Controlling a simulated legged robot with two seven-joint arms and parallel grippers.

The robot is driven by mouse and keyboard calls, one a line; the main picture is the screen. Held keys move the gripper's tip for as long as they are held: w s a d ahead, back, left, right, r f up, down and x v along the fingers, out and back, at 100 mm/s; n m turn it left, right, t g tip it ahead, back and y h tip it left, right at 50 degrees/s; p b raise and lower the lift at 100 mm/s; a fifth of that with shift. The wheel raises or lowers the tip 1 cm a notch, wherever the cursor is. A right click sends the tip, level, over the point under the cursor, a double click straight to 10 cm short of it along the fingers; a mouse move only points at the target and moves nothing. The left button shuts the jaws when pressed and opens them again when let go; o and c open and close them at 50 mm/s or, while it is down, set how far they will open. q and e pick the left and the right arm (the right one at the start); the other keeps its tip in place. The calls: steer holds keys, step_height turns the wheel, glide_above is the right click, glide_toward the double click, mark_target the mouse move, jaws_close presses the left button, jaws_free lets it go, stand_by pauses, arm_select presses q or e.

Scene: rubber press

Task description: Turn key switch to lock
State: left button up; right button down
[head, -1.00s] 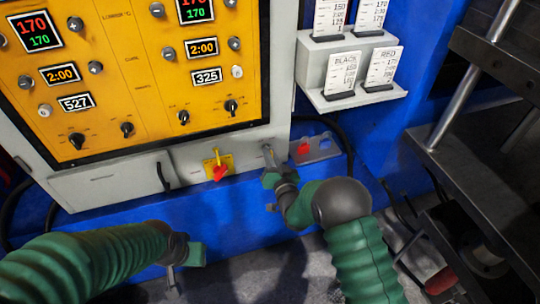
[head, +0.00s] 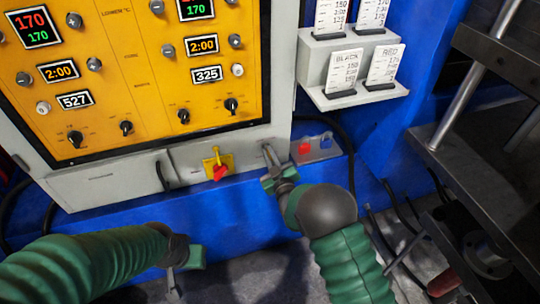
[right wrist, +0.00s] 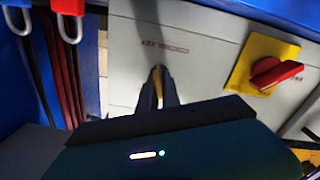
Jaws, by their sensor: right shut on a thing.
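My right gripper (head: 268,152) is at the grey panel below the yellow control face. In the right wrist view its two dark fingers (right wrist: 158,88) point at the panel and are shut on a small brass-yellow thing, which I take to be the key; the fingers hide most of it. The key switch's lock mark cannot be read, though blurred red lettering (right wrist: 165,47) shows just beyond the fingertips. My left gripper (head: 172,278) hangs low at the left, away from the panel; its opening cannot be made out.
A red rotary knob (head: 220,172) on a yellow plate (head: 211,162) sits left of my right gripper. A grey shelf with red (head: 304,148) and blue (head: 325,140) padlocks is close on its right. Card holders (head: 355,95) are above; dark press machinery (head: 475,140) stands at the right.

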steer(key=shift+f+n, duration=0.15)
steer(key=shift+n, duration=0.45)
steer(key=c, duration=1.6)
jaws_free()
steer(key=shift+a, duration=0.1)
steer(key=shift+o, duration=0.2)
steer(key=p+v, duration=0.2)
steer(key=v, duration=1.4)
steer(key=shift+s+p, duration=0.3)
steer(key=shift+s, duration=0.1)
